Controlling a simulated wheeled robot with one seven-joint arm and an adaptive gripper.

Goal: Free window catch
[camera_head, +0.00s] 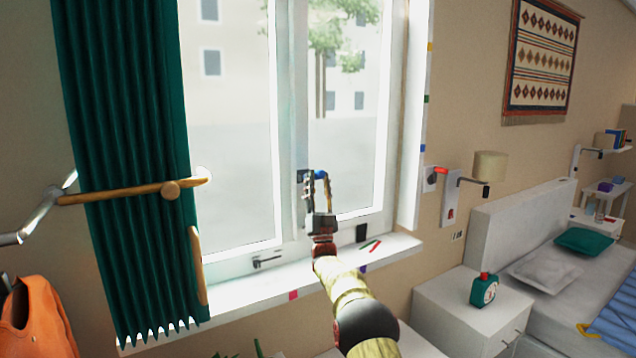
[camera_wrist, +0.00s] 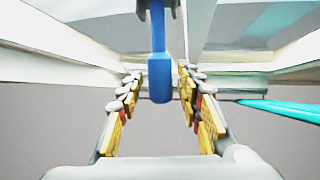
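The window (camera_head: 288,130) has a blue handle (camera_head: 321,174) on its middle upright. In the wrist view the blue handle (camera_wrist: 159,82) hangs down from a grey mount, with its rounded end between my two fingers. My gripper (camera_head: 318,182) is raised in front of this upright with its fingers open, one on each side of the handle. A narrow gap shows on both sides in the wrist view, so the fingers do not appear to press on it. A small dark catch (camera_head: 266,261) sits on the lower left window frame. Where the handle meets the upright is partly hidden by my fingers.
A green curtain (camera_head: 125,150) and a wooden rail (camera_head: 120,194) stand at the left. A turquoise rod (camera_wrist: 285,108) shows at the wrist view's right.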

